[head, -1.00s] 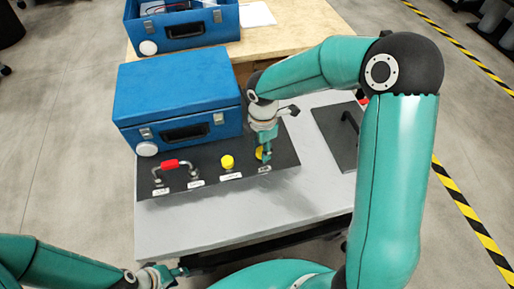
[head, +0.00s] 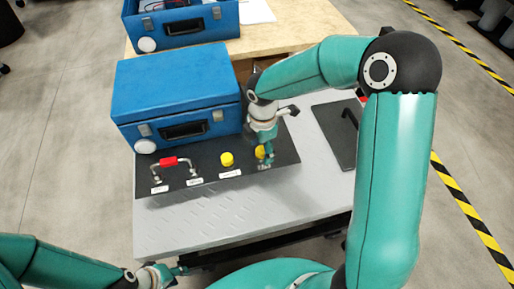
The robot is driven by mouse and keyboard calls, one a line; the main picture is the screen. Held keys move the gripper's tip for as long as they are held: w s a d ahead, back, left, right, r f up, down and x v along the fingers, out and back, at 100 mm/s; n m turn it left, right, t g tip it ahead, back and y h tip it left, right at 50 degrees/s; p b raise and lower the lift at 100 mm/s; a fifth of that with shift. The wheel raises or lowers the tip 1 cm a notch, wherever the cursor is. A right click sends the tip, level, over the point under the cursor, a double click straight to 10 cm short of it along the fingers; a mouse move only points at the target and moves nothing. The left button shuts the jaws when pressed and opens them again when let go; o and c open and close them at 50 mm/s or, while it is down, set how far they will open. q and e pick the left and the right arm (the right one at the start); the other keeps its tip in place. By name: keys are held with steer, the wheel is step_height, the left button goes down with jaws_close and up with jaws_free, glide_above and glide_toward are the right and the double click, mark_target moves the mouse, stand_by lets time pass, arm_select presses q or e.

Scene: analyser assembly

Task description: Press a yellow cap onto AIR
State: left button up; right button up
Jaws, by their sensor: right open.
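A dark panel (head: 210,184) lies on the grey table in front of the closed blue case. White labels lie in front of the fittings, too small to read, so I cannot tell which says AIR. My left gripper (head: 182,271) is low at the table's front edge, away from the panel; its jaws are too small to judge.
The closed blue case (head: 178,85) is right behind the panel. An open blue case (head: 182,22) stands on the wooden table behind. A dark plate with a handle (head: 337,130) lies at right. The table front (head: 230,212) is clear.

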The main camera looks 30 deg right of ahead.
step_height(320, 180, up, 12)
stand_by(0.6)
steer(key=shift+f, duration=0.1)
